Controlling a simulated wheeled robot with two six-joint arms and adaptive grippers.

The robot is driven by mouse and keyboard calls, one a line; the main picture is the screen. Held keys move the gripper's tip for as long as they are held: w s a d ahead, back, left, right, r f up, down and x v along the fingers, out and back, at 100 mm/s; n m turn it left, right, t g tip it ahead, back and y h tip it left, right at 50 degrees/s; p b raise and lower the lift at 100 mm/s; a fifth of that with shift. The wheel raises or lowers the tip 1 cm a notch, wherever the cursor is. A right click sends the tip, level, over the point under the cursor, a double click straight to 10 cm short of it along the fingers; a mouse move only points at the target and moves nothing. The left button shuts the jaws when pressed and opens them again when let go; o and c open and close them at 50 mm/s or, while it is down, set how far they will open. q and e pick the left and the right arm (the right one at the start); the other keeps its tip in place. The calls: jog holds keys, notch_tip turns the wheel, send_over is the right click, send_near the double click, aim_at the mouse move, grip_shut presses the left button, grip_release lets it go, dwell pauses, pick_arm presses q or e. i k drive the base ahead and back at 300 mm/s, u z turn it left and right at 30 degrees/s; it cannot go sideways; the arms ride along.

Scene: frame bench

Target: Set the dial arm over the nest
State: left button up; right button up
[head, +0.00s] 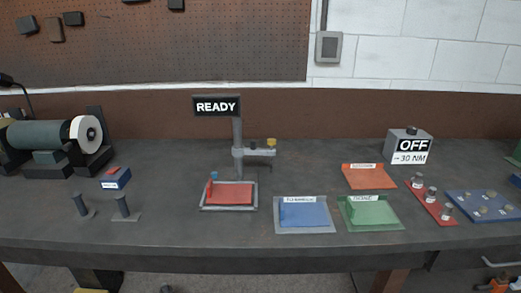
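The dial arm (261,152) is a grey horizontal arm on an upright grey post (238,132). It points to the right and carries a small yellow-topped piece (271,142) near its end. In the picture, its tip lies behind and to the right of the nest (203,208). The nest looks like a grey-framed tray holding a red plate (231,193), with a small blue-topped red piece (213,180) at its left. The arm's tip is not over the tray. A sign above the post (216,106) reads READY. Neither gripper shows in this view.
Blue (303,214), green (370,213) and orange (368,177) labelled trays lie to the right.

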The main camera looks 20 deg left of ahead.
aim_at(253, 151)
jog(key=k, duration=1.35)
jog(key=z, duration=0.5)
jog(key=i, duration=1.55)
jog(key=u, duration=0.5)
